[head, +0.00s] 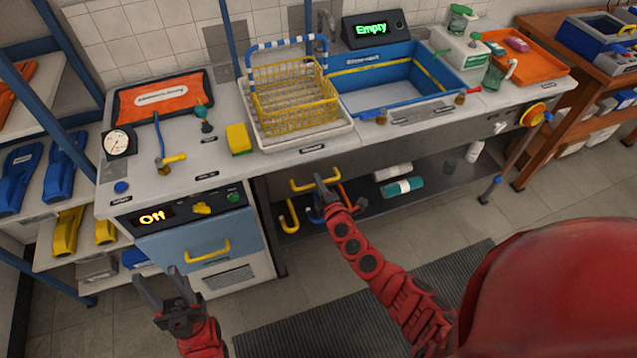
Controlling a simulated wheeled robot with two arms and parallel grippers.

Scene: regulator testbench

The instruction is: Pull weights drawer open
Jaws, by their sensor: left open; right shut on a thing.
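My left gripper (165,292) is open and empty, low in front of the blue-grey door. That door has another yellow handle (208,252), and the panel above it reads "Off".
A yellow wire basket (292,92) and a blue sink (385,80) sit on the counter above. Yellow, blue and orange hooked parts hang below the handle. A shelf with bottles (403,188) lies to the right. A ribbed mat (400,290) covers the floor in front.

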